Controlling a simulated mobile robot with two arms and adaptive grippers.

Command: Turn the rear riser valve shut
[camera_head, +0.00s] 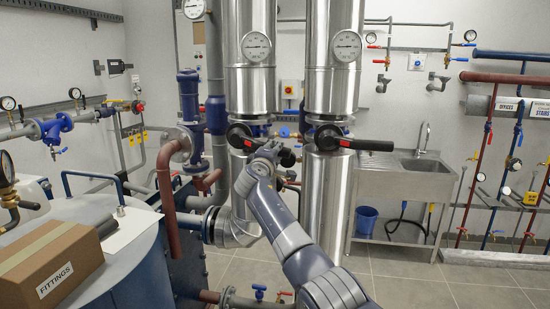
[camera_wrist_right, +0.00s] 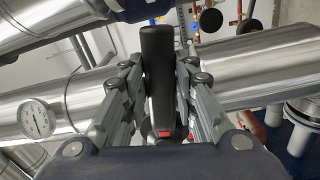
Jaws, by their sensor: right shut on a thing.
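Two silver-clad risers stand in the middle of the head view, each with a black lever valve. The left riser (camera_head: 250,90) looks narrower and farther back than the right riser (camera_head: 331,75). Its valve (camera_head: 240,131) has a lever that slants right and toward me, its black end (camera_head: 288,158) showing past my fingers. My right gripper (camera_head: 268,150) is shut on this lever. In the right wrist view the black lever (camera_wrist_right: 157,75), with a red mark near its lower end, lies between both fingers. The right riser's valve lever (camera_head: 371,145) points right. My left gripper is out of view.
A FITTINGS box (camera_head: 48,264) sits on the blue tank at left. A steel sink (camera_head: 425,166) stands behind the right riser, with a blue bucket (camera_head: 367,220) below. A red-brown pipe (camera_head: 167,190) rises left of my right arm. Floor shows at lower right.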

